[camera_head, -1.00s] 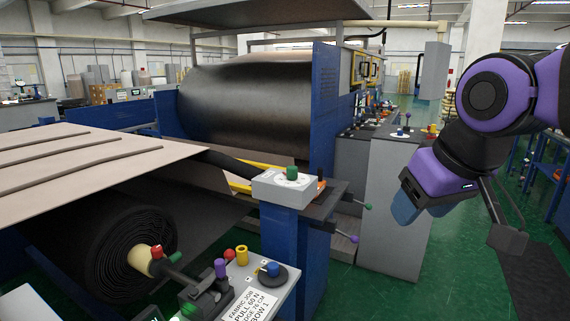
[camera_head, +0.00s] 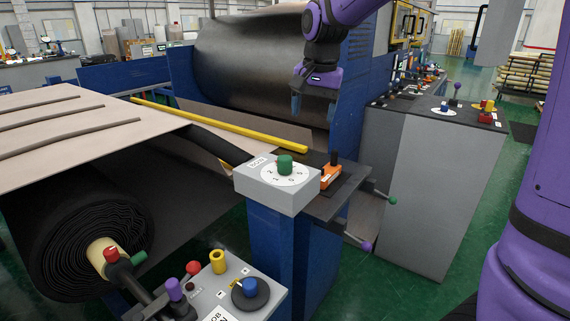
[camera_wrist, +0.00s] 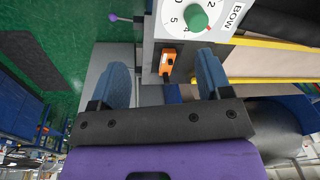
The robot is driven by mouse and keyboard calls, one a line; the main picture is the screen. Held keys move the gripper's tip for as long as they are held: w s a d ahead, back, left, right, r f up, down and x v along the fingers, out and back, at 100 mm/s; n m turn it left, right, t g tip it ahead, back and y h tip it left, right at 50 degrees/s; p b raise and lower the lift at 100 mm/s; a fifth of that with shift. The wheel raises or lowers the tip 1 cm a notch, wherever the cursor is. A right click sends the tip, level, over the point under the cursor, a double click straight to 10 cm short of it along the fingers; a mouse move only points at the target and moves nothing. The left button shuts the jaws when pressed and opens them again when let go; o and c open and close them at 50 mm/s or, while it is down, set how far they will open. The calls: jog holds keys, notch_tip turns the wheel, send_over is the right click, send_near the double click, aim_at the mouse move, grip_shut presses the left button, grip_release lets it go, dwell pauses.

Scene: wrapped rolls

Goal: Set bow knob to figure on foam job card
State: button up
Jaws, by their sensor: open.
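The bow knob (camera_head: 285,165) is a green knob on a white numbered dial (camera_head: 268,178), set on top of a grey box on a blue post. It also shows in the wrist view (camera_wrist: 196,20) at the top, beside a "BOW" label. My gripper (camera_head: 312,103) is open and empty, pointing down, above and behind the knob in the head view. In the wrist view its blue fingers (camera_wrist: 164,80) stand apart, with the knob beyond them.
An orange device (camera_head: 330,175) sits just right of the dial box. A yellow bar (camera_head: 220,124) runs behind it. Purple and green levers (camera_head: 366,246) stick out at right. A grey cabinet (camera_head: 430,180) stands farther right. A panel with red, yellow and blue knobs (camera_head: 250,290) is in front.

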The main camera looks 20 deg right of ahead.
aim_at(285, 157)
jog(key=w+a+f+m, duration=0.1)
jog(key=w+f, duration=0.1)
jog(key=w, duration=0.1)
jog(key=w+a+f+m+g, duration=0.1)
jog(key=w+f, duration=0.2)
jog(key=w, duration=0.1)
jog(key=w+a+f, duration=0.1)
jog(key=w+f, duration=0.1)
jog(key=w, duration=0.1)
jog(key=shift+w+a+f+m+g, duration=0.1)
jog(key=shift+w+f+m+g, duration=0.1)
jog(key=shift+f+m+g, duration=0.15)
notch_tip(285, 157, down, 11)
jog(key=c, duration=0.9)
